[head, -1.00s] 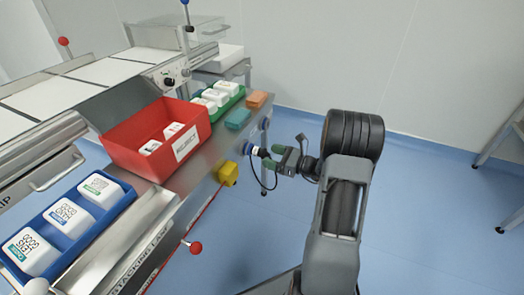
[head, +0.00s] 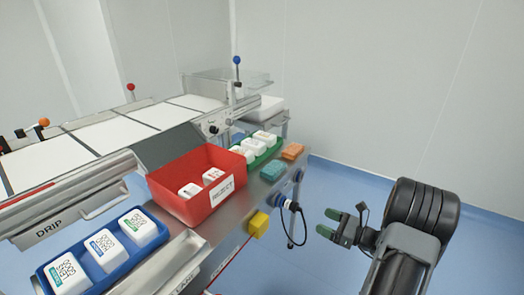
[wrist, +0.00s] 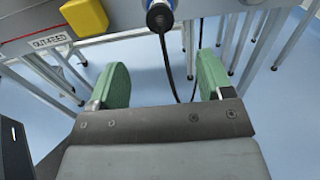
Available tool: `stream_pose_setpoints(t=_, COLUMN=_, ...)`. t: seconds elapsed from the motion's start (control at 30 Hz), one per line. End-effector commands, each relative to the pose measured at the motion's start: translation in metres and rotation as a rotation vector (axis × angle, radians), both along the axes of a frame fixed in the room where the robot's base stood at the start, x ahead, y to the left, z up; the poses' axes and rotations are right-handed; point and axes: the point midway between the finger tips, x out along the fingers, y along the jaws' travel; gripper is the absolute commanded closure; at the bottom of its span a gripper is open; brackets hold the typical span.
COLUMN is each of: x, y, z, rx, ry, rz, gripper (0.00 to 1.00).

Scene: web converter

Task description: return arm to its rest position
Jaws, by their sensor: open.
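My gripper (head: 329,223) is in the head view at the lower right, over the blue floor and clear of the machine's side. Its two green-padded fingers are apart with nothing between them. The wrist view also shows my gripper (wrist: 157,82) open and empty, pointing towards the machine's edge. A blue-collared plug with a black cable (head: 291,205) is on the machine's side, left of the fingers and apart from them in the head view.
The machine's front ledge carries a red REJECT bin (head: 190,205), a blue tray (head: 104,283), a green tray (head: 262,159), a teal block (head: 275,179) and orange blocks (head: 292,151). A yellow block (head: 258,224) sits on its side. Floor at right is free.

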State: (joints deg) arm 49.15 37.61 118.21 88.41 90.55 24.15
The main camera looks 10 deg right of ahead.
Motion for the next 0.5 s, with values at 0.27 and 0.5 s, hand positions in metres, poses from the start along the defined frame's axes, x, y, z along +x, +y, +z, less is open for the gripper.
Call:
stream_pose_setpoints(t=0.27, x=-0.008, y=0.064, z=0.08, rx=-0.237, ry=-0.007, rz=0.254, gripper=0.27)
stream_pose_setpoints(t=0.5, x=-0.069, y=0.163, z=0.208, rx=-0.853, ry=-0.141, rz=0.814, gripper=0.27)
